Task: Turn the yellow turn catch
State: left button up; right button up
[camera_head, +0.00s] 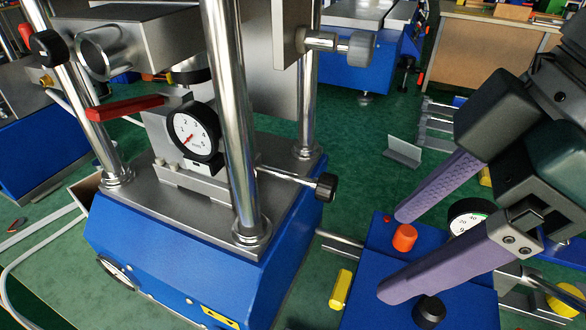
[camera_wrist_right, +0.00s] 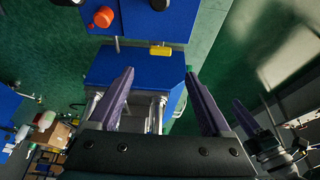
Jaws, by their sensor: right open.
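A small yellow block, which looks like the turn catch (camera_head: 341,289), sits at the left side of the blue control box (camera_head: 365,310) in the head view. It also shows in the right wrist view (camera_wrist_right: 160,50), at the box's edge. My right gripper (camera_head: 390,253) is open and empty, its two purple fingers over the control box to the right of the yellow block, not touching it. In the right wrist view its fingers (camera_wrist_right: 166,80) are wide apart. What looks like a purple finger of my left gripper (camera_wrist_right: 243,118) shows there at right, mostly hidden.
An orange button (camera_head: 404,238), a black knob (camera_head: 430,310) and a gauge (camera_head: 470,215) stand by the right fingers. The press with its blue base (camera_head: 190,260) and chrome columns (camera_head: 232,110) fills the left. A black-tipped lever (camera_head: 325,187) sticks out between.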

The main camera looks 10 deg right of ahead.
aim_at(343, 286)
jog(key=b+x, duration=0.2)
jog(key=x, duration=0.7)
jog(key=shift+f, duration=0.35)
jog(key=shift+c, duration=1.2)
grip_shut()
jog(key=shift+r, duration=0.1)
